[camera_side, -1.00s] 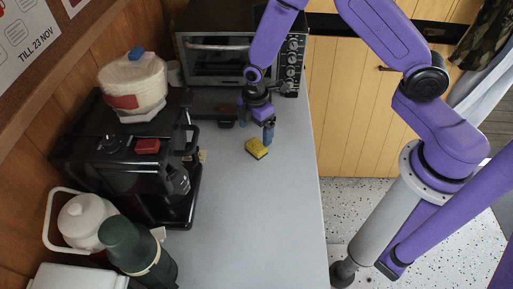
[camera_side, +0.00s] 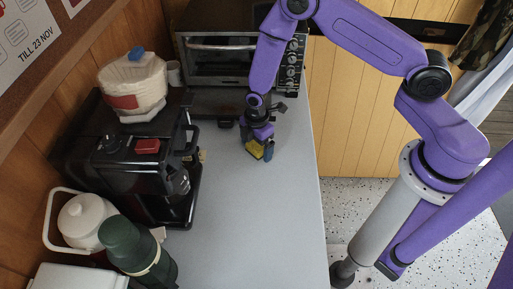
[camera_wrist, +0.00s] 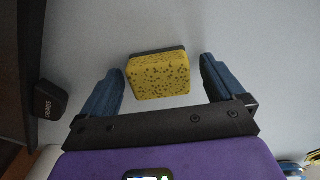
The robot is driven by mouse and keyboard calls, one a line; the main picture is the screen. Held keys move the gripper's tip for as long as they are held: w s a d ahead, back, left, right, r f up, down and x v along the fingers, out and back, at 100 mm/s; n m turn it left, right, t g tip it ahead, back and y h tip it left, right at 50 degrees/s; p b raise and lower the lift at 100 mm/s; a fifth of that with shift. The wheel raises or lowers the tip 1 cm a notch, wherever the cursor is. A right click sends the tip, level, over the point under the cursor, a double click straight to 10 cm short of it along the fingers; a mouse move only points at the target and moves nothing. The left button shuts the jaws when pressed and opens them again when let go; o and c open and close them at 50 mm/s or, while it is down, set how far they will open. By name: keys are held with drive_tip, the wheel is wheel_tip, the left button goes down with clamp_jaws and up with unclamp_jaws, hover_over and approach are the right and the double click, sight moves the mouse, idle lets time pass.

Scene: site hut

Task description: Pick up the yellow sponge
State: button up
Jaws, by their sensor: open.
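The yellow sponge (camera_side: 254,149) lies on the grey counter in front of the toaster oven, partly hidden by my gripper in the side view. My gripper (camera_side: 256,150) is low over the counter at the sponge, pointing down. In the wrist view the speckled yellow sponge (camera_wrist: 160,76), with a dark layer along its far edge, lies between the two blue fingers of my open gripper (camera_wrist: 161,80). A gap shows on each side, wider on the right than on the left. The fingers do not touch it.
The toaster oven (camera_side: 216,60) stands behind my gripper. A black coffee machine (camera_side: 125,155) stands to the left, with a green flask (camera_side: 128,245) nearer the camera. A small black object (camera_wrist: 48,100) lies left of my gripper. The counter's front part (camera_side: 255,225) is clear.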

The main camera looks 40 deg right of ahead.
drive_tip(key=c, duration=1.1)
drive_tip(key=shift+r, duration=0.15)
